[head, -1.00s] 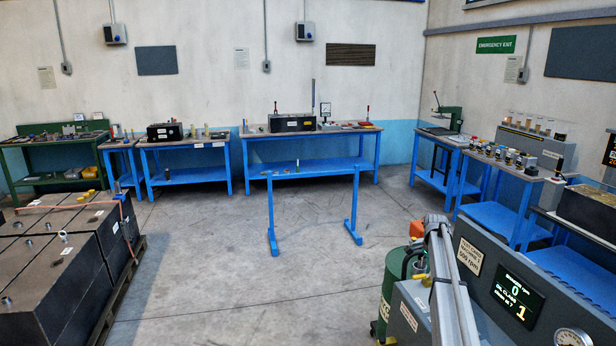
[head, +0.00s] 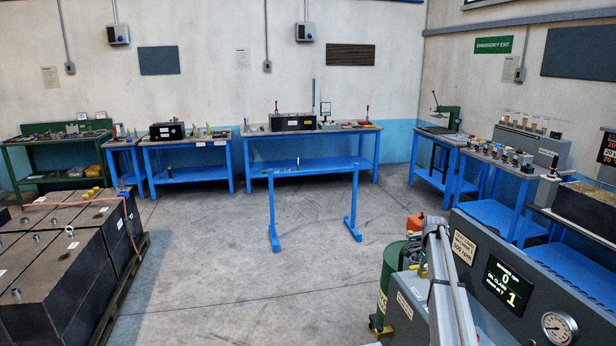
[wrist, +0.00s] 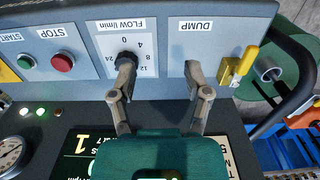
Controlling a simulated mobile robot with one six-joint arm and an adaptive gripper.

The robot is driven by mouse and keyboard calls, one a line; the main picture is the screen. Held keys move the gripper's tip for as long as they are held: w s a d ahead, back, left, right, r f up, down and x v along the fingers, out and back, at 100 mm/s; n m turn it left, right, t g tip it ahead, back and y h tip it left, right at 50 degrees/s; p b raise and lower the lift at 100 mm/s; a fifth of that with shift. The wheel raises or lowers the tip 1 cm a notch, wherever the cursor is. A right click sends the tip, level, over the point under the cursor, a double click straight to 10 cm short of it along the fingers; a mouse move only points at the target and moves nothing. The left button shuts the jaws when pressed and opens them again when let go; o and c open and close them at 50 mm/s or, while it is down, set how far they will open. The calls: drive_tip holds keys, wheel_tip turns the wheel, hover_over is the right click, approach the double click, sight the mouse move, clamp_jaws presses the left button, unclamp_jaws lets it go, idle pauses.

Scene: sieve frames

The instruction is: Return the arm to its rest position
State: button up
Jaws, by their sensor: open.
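My gripper (wrist: 160,78) is open in the wrist view, with its two grey fingers apart and nothing between them. It is over a grey control panel (wrist: 160,40), seen upside down. The left finger overlaps the edge of the black FLOW knob (wrist: 127,60) in the picture; whether they touch I cannot tell. The right finger is near the DUMP label, beside a yellow lever (wrist: 240,64). In the head view the gripper cannot be made out.
The grey machine (head: 480,238) with a lit display (head: 508,285) and a gauge stands at the lower right, a green cylinder (head: 387,280) beside it. Dark blocks (head: 60,255) on a pallet stand at the left. A blue stand (head: 272,215) is mid-floor; open floor (head: 220,270) lies between.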

drive_tip(key=s+a+f+n+b, duration=0.3)
drive_tip(key=s+a+n, duration=0.2)
drive_tip(key=s, duration=0.8)
drive_tip(key=s+a+f+n+b, duration=0.3)
drive_tip(key=s+a+n, duration=0.2)
drive_tip(key=s+a, duration=0.7)
drive_tip(key=s+a+f+n+b, duration=0.3)
drive_tip(key=s+a, duration=0.6)
drive_tip(key=s, duration=0.6)
drive_tip(key=shift+s+a+f+n, duration=0.2)
drive_tip(key=shift+s+f+n, duration=0.1)
drive_tip(key=shift+n, duration=0.8)
drive_tip(key=shift+w, duration=0.1)
drive_tip(key=shift+c, duration=0.3)
